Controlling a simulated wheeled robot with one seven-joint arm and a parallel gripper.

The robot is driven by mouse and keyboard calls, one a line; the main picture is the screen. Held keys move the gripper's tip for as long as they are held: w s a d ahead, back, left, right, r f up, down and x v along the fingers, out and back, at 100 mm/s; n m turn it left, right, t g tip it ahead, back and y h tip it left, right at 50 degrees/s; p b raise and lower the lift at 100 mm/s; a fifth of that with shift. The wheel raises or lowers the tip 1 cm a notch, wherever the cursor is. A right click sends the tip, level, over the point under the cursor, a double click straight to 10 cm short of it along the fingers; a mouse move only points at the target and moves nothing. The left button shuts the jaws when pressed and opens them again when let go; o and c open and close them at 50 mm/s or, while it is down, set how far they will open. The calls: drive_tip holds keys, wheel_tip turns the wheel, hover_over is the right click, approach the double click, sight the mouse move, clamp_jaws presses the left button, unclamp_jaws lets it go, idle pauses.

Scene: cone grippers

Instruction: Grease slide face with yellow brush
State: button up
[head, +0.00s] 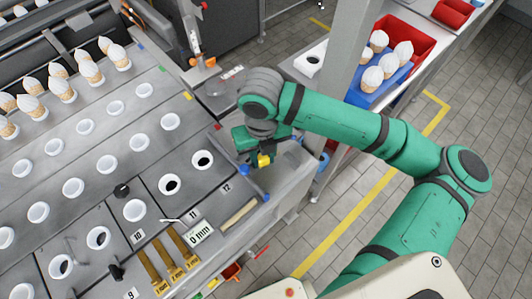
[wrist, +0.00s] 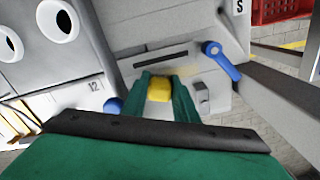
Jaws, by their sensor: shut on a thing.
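My gripper (wrist: 165,100) is shut on the yellow brush (wrist: 159,90), which shows as a small yellow block between the green fingers. In the head view the yellow brush (head: 264,160) sits under my gripper (head: 258,158), at the right end of the machine near the plate marked 12. In the wrist view a grey metal face (wrist: 185,45) with a dark slot lies just ahead of the fingers. I cannot tell whether the brush touches it, or which surface is the slide face. The brush's bristles are hidden.
A blue-handled lever (wrist: 222,60) is right of the fingers, and a blue knob (wrist: 113,106) is left. White cups (head: 203,160) sit in the machine plates. Cones (head: 88,68) stand at upper left. A grey post (head: 343,60) rises behind my arm. A red crate (head: 408,45) is beyond.

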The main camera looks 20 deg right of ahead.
drive_tip(key=shift+r, duration=3)
drive_tip(key=shift+r, duration=0.1)
drive_tip(key=shift+r, duration=1.4)
drive_tip(key=shift+f, duration=0.15)
drive_tip(key=shift+w+f, duration=0.2)
drive_tip(key=shift+f, duration=3.25)
drive_tip(key=shift+f, duration=1)
drive_tip(key=shift+d, duration=0.1)
